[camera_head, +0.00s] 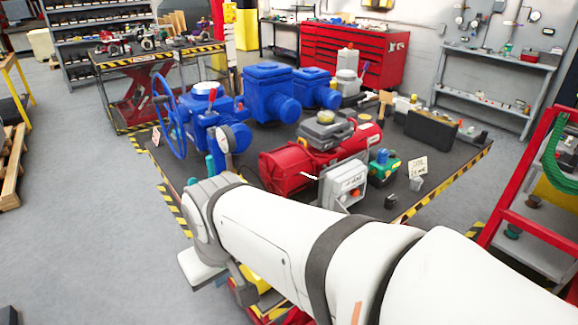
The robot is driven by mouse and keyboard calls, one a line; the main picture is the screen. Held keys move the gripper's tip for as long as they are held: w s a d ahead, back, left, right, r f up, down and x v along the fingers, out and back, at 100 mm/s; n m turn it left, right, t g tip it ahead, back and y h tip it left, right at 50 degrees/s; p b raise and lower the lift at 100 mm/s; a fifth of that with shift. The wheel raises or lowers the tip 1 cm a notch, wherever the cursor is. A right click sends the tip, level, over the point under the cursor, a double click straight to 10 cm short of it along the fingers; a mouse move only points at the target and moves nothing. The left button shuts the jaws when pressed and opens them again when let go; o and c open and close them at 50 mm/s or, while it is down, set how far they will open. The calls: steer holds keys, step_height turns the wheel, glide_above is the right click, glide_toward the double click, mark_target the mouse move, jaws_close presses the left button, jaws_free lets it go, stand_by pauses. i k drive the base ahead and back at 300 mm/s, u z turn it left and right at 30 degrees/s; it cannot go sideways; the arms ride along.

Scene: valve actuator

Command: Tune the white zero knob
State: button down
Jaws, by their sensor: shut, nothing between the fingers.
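A white instrument box (344,187) with small fittings on its front stands on the dark table, at the near side of the red actuator (287,170). The white zero knob is too small to make out on it. My white arm crosses the lower right and ends in a joint left of the box, over the table's near edge. My gripper's fingers cannot be seen; the arm hides what lies behind and below it.
Blue valve bodies (268,90) and a blue handwheel (166,115) fill the table's (441,178) far left. A round gauge (235,138) stands near my arm joint. A small green device (384,164) and a sign (418,166) are right of the box. A red-framed cart (520,215) is at right.

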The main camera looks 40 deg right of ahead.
mark_target(342, 197)
steer(key=k, duration=1.6)
steer(key=z, duration=1.05)
steer(key=i, duration=1)
